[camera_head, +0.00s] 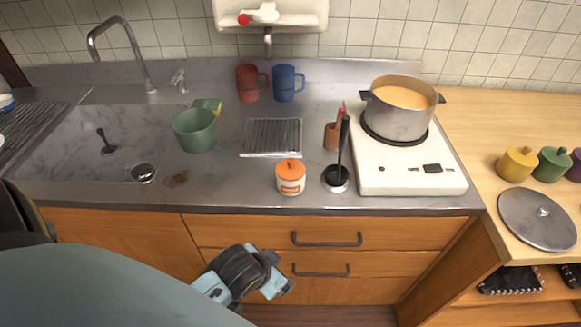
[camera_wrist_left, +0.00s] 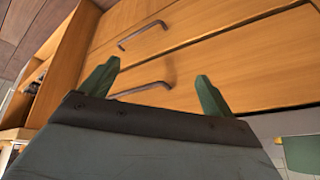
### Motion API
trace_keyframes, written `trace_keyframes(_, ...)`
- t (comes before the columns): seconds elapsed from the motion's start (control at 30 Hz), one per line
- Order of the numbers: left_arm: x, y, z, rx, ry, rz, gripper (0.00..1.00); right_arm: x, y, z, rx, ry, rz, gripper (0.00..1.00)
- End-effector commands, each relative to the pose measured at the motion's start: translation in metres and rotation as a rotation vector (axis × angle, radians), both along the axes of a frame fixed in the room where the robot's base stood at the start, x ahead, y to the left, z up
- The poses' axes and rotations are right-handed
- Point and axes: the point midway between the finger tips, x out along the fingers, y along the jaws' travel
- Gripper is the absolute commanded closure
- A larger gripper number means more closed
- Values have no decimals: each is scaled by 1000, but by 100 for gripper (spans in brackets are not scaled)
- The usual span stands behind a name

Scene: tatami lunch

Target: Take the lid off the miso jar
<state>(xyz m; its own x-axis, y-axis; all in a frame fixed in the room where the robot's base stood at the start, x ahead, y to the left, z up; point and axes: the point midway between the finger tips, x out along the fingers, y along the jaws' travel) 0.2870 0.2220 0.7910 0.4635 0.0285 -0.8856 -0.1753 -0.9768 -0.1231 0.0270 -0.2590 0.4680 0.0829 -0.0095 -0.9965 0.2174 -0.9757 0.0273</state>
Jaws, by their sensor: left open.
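The miso jar (camera_head: 291,186) is a small white pot with a label, standing upright near the front edge of the steel counter. Its orange lid (camera_head: 289,168) sits on top with a small knob. My left arm comes in from the left in the head view, with its wrist end (camera_head: 262,283) low in front of the drawers, below and apart from the jar. In the left wrist view my left gripper (camera_wrist_left: 155,82) has its two green fingers spread with nothing between them. My right gripper is not in view.
A ladle in a holder (camera_head: 338,178) stands just right of the jar, beside the white stove (camera_head: 412,178) with a pot (camera_head: 399,121). A drain grate (camera_head: 271,137) lies behind. A green bowl (camera_head: 195,131) stands left. Drawer handles (camera_head: 326,239) project below the counter.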

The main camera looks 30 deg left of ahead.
Motion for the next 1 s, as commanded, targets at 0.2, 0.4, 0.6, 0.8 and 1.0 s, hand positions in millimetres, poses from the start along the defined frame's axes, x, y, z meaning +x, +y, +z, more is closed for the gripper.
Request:
trace_keyframes(0.2, 84, -8, 118, 53, -411, -39, 12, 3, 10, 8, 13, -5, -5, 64)
trace_keyframes(0.4, 153, -33, 206, 95, -831, -161, 12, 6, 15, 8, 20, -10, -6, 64)
trace_keyframes(0.6, 191, -91, 309, 134, -1309, -454, 12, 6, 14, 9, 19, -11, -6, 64)
trace_keyframes(0.8, 175, -170, 372, 177, -1683, -1003, 12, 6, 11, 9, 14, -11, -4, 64)
trace_keyframes(1.0, 147, -208, 349, 268, -1691, -1710, 12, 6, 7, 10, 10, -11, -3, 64)
